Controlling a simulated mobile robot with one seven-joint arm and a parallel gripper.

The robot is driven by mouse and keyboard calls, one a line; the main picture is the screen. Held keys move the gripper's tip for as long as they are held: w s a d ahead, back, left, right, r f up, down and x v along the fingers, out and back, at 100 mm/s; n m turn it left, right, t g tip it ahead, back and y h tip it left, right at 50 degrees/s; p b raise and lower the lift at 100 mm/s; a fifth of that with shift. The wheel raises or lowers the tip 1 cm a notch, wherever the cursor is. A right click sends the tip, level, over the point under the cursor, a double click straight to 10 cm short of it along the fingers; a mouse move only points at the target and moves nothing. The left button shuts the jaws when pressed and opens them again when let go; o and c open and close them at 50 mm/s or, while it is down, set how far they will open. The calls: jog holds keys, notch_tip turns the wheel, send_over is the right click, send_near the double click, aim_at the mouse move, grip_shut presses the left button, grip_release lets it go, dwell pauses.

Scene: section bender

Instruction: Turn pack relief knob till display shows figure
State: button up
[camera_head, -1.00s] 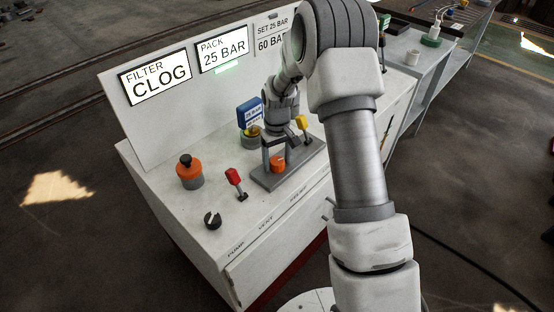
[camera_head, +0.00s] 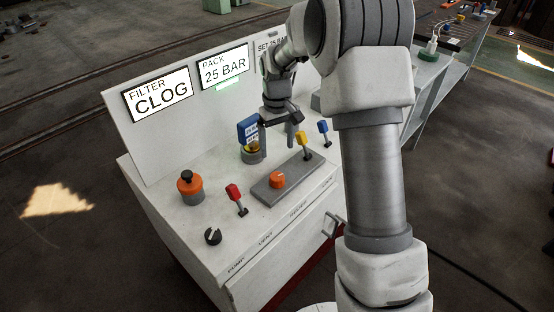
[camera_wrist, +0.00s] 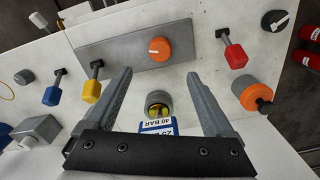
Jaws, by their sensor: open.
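The orange relief knob (camera_head: 278,180) sits on a grey plate (camera_head: 262,194) on the bench top; it also shows in the wrist view (camera_wrist: 159,48), with a pale mark on its face. My gripper (camera_head: 280,128) is open and empty, raised behind and apart from the knob. In the wrist view the spread fingers (camera_wrist: 159,76) point toward the plate, with the knob beyond their tips. The pack display (camera_head: 223,68) reads 25 BAR. The display to its right (camera_head: 268,44) reads SET 25 BAR; its lower part is hidden by my arm.
A red lever (camera_head: 233,192), a yellow lever (camera_head: 303,142) and a blue lever (camera_head: 323,128) stand near the knob. A blue tag (camera_head: 248,130) stands by a round fitting close to my gripper. An orange-and-black knob (camera_head: 189,185) and a black knob (camera_head: 212,237) are leftward. The filter display (camera_head: 157,93) reads CLOG.

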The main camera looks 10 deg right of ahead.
notch_tip(320, 180, up, 5)
jog(key=shift+r, duration=0.1)
dwell(0.5)
jog(key=s+r+m+t+p, duration=0.1)
jog(key=s+r+t+p, duration=0.15)
jog(key=s+r, duration=1.1)
jog(key=s+r+m+t, duration=0.2)
jog(key=s+t, duration=0.1)
jog(key=s, duration=1.3)
dwell(1.0)
